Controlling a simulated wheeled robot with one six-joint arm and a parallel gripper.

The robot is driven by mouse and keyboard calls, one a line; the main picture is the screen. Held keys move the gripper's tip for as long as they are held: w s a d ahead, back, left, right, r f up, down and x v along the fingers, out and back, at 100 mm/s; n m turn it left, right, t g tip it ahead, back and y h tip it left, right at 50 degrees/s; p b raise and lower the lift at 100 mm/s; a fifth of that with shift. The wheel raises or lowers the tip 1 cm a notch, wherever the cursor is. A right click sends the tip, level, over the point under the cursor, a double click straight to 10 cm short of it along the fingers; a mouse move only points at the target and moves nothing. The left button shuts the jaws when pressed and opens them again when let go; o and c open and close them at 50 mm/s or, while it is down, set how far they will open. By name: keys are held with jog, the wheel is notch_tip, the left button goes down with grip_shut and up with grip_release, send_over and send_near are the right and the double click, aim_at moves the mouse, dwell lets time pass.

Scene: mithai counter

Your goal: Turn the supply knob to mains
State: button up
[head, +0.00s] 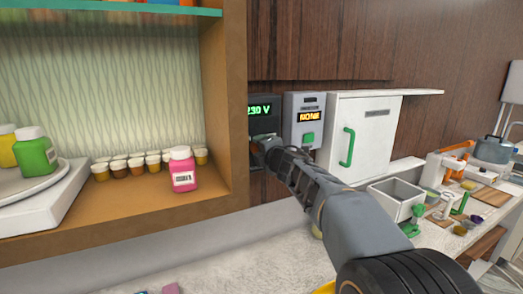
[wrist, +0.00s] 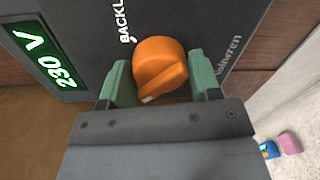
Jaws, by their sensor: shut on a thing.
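The supply knob (wrist: 158,60) is orange and sits on a dark panel (wrist: 95,15). Its white pointer mark faces the lower left of the wrist view. Part of a label reading "BACKU" shows beside it; the rest is cut off, and no mains label is visible. My gripper (wrist: 165,80) has its green fingers on both sides of the knob and is shut on it. A green display (wrist: 57,62) on the panel reads 230 V.
A grey unit (head: 304,105) showing "NONE" and a white cabinet (head: 370,115) with a green handle are right of the panel. A wooden shelf (head: 225,100) holding a pink jar (head: 182,170) and several small cups stands close on the left.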

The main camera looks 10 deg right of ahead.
jog(key=o, duration=0.9)
jog(key=shift+r, duration=0.1)
jog(key=v, duration=1.4)
jog(key=s+d+f+m+g+h, duration=0.3)
jog(key=d+f+m+h, duration=0.1)
jog(key=f+m, duration=0.4)
jog(key=s+d+f+m+g+h, duration=0.4)
jog(key=f+m+h, duration=0.15)
jog(key=m, duration=0.45)
jog(key=s+a+f+m+g+y, duration=0.1)
jog(key=s+a+f+y, duration=0.1)
jog(key=s+a+f, duration=0.1)
jog(key=s+a+f+m+g+y, duration=0.2)
jog(key=s+a+f, duration=0.2)
jog(key=s+a+f+m+g+y, duration=0.1)
jog(key=s+a+f+g+y, duration=0.1)
jog(key=s+a+f, duration=0.1)
jog(key=shift+s+a+f+m, duration=0.3)
jog(key=shift+s+f, duration=0.05)
jog(key=shift+s, duration=0.35)
